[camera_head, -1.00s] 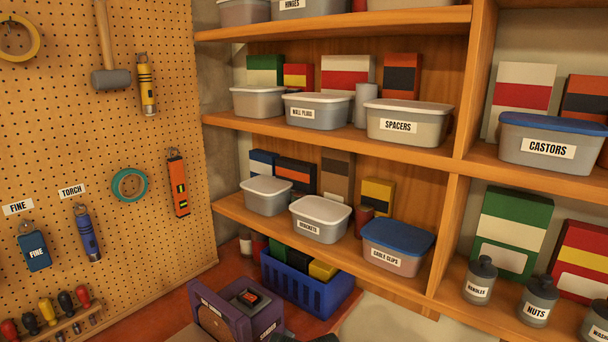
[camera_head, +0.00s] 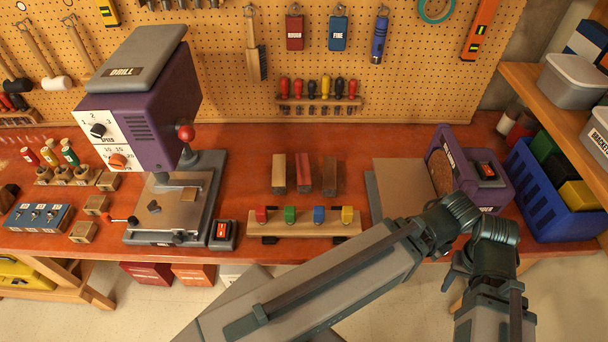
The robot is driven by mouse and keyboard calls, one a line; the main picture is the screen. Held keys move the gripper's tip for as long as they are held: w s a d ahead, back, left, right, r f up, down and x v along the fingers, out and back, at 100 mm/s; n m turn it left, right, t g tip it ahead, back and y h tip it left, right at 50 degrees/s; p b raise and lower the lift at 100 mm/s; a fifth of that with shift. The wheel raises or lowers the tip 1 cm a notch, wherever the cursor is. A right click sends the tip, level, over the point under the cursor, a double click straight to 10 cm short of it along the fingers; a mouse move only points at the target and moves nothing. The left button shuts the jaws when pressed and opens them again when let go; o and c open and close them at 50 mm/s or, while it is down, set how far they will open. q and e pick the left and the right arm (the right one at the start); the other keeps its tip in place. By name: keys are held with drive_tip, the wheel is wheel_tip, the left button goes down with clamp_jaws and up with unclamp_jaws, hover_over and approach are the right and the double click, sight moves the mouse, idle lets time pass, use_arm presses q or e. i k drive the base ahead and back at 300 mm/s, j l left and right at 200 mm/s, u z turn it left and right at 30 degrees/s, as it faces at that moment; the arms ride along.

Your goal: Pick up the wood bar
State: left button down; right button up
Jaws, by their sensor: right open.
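Three short bars lie side by side on the red-brown bench. The left one, a tan wood bar (camera_head: 279,172) with a darker front end, is the palest. Beside it are a reddish bar (camera_head: 303,174) and a darker red-brown bar (camera_head: 329,174). My right gripper (camera_head: 455,274) is mostly hidden by my own arm, which crosses the lower right; it is open, at the bench's front edge, to the right of the bars and apart from them. My left gripper is not in view.
A wooden rack (camera_head: 304,226) with coloured blocks stands in front of the bars. A purple drill press (camera_head: 150,110) stands left. A purple sander (camera_head: 462,165) and a blue crate (camera_head: 545,195) stand right. Screwdrivers (camera_head: 325,90) hang behind.

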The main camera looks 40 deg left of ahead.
sight(329, 184)
drive_tip(key=u, duration=1.25)
